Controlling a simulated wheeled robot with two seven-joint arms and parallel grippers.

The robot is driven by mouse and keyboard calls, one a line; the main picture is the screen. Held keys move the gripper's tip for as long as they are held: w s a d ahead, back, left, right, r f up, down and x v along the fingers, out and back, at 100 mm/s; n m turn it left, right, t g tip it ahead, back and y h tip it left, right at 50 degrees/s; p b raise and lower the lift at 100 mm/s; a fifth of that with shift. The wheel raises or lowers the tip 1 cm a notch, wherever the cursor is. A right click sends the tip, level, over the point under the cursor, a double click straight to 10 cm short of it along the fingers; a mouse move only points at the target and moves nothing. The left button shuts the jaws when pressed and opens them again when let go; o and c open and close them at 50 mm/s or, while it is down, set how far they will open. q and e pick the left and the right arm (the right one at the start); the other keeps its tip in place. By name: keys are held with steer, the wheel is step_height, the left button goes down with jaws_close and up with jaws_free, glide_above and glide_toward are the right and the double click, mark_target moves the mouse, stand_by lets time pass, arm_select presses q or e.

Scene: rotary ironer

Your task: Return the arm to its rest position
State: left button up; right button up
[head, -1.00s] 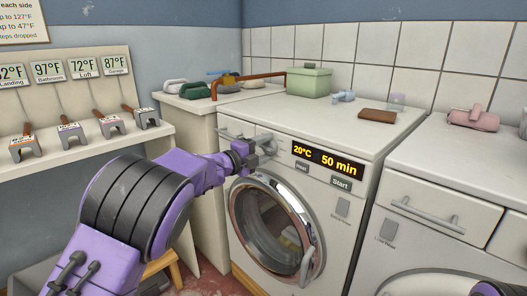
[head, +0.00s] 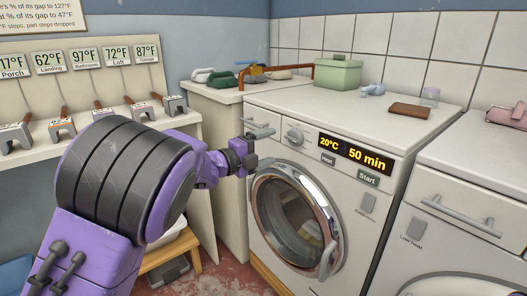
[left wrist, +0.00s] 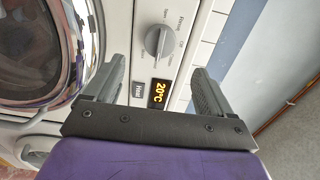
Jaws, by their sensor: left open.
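My left gripper (head: 248,156) is open and empty in front of the washing machine (head: 384,220), left of and slightly below its round dial (head: 293,134). In the left wrist view, the two grey fingers of the left gripper (left wrist: 160,88) are spread apart. The dial shows beyond them there (left wrist: 157,41), with nothing between the fingertips touching it. The display (head: 354,152) reads 20°C and 50 min. My purple left arm (head: 125,180) reaches in from the left. My right gripper is out of view.
The round door (head: 295,220) is closed below the panel. A green box (head: 338,72), a brown block (head: 409,110) and a blue item (head: 373,90) stand on top. A shelf with several levers (head: 137,108) is at left, a wooden stool (head: 168,262) below.

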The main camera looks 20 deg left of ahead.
arm_select(q)
steer(key=shift+v, duration=0.85)
